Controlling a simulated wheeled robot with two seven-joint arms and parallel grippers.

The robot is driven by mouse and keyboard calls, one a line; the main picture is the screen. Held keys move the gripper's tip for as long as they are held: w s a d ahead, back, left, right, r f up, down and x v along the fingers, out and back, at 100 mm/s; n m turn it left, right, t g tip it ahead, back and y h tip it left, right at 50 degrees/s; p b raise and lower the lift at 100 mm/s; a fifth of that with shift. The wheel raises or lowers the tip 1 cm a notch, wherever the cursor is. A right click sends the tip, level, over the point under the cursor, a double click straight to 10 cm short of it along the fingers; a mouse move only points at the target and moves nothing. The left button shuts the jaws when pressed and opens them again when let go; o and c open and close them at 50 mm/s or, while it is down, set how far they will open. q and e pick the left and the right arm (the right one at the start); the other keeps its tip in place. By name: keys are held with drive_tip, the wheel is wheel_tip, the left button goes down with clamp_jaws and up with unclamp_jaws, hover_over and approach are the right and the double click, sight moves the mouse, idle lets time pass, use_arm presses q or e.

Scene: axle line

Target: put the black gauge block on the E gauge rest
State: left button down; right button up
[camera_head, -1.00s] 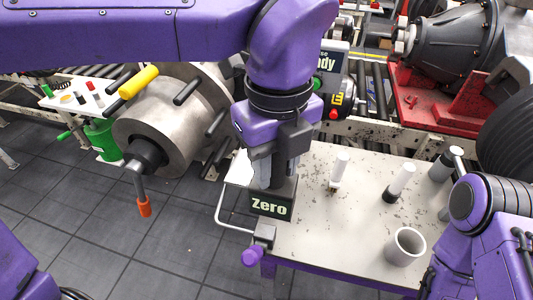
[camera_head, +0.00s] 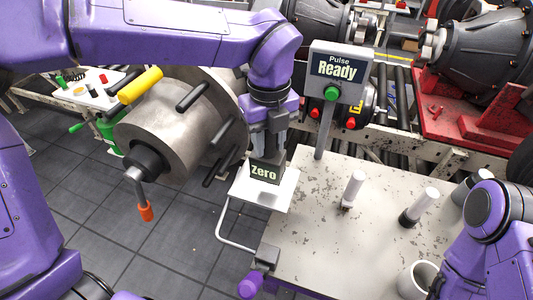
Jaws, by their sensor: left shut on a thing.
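The black gauge block (camera_head: 265,172) carries a white "Zero" label. My left gripper (camera_head: 268,148) points down and is shut on it, holding it roughly upright. The block is over a small white plate (camera_head: 284,192) that juts from the left side of the worktable. A dark patch like a shadow shows on the plate just below the block; I cannot tell whether they touch. I can read no letter E on the plate, so I cannot confirm that it is the E gauge rest. My right arm shows at the lower right; its gripper is out of view.
The worktable (camera_head: 330,225) bears white rods (camera_head: 353,187) and a white cup (camera_head: 417,280). A "Pulse Ready" sign (camera_head: 338,68) with a green button stands behind the plate. A large metal drum (camera_head: 185,125) with pegs is close on the left. A bent rail (camera_head: 222,228) runs below the plate.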

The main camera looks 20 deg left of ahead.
sight(266, 153)
use_arm(q)
drive_tip(key=shift+w+a+f, duration=0.15)
drive_tip(key=shift+f, duration=0.15)
drive_tip(key=f+b, duration=0.2)
drive_tip(key=f, duration=0.1)
drive_tip(key=f+b, duration=0.1)
drive_tip(key=shift+w+a+f, duration=0.25)
drive_tip(key=shift+w+a, duration=0.05)
drive_tip(key=shift+a, duration=0.1)
drive_tip(key=shift+w+r, duration=0.1)
drive_tip(key=shift+w, duration=0.1)
drive_tip(key=shift+s+d, duration=0.1)
drive_tip(key=shift+s, duration=0.05)
drive_tip(key=c, duration=0.7)
unclamp_jaws()
drive_tip(key=shift+c, duration=0.2)
drive_tip(key=shift+r, duration=0.25)
wheel_tip(266, 153, up, 11)
drive_tip(key=shift+f+b, duration=0.2)
drive_tip(key=shift+b, duration=0.15)
drive_tip(key=shift+r, duration=0.55)
